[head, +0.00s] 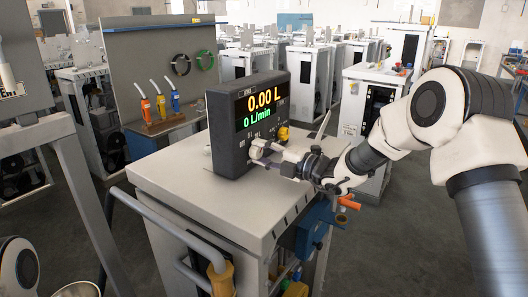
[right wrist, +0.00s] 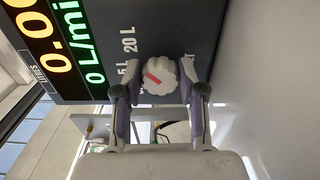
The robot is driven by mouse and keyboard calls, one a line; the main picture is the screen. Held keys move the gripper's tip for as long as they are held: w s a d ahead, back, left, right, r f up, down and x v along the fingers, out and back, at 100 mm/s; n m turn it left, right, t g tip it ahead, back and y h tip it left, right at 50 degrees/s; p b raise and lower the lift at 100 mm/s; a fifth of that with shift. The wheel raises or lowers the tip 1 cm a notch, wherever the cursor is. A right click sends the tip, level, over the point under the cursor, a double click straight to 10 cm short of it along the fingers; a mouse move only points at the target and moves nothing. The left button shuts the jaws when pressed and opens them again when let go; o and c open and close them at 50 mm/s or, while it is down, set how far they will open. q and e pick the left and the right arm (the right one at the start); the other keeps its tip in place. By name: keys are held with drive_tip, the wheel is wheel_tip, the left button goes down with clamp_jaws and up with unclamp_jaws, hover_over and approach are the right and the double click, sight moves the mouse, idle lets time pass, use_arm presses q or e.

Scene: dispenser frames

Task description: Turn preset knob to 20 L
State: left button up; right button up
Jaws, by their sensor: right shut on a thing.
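The dispenser's dark meter box (head: 225,128) stands on a grey cabinet, its display reading 0.00 L and 0 L/min. The preset knob (right wrist: 160,75) is white with a scalloped edge and a short red mark. In the right wrist view the mark points up and left, toward the printed 5 L and 20 L labels; which one exactly I cannot tell. My right gripper (right wrist: 160,92) is shut on the knob, one finger on each side. In the head view the right gripper (head: 263,152) is at the box's lower front, largely covering the knob. My left gripper is not in view.
The cabinet top (head: 175,175) is bare around the box. A yellow part (head: 283,133) sits on the box right of the gripper. A hose nozzle (head: 220,278) hangs at the cabinet front.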

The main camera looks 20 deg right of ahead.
drive_tip(key=shift+r, duration=0.15)
idle(0.3)
drive_tip(key=o, duration=1.1)
drive_tip(key=shift+w+a, duration=0.1)
drive_tip(key=shift+a, duration=0.05)
drive_tip(key=shift+o, duration=0.2)
drive_tip(key=shift+w+a, duration=0.1)
drive_tip(key=shift+a, duration=0.1)
drive_tip(key=v, duration=1.2)
drive_tip(key=shift+d, duration=0.15)
drive_tip(key=shift+w, duration=0.1)
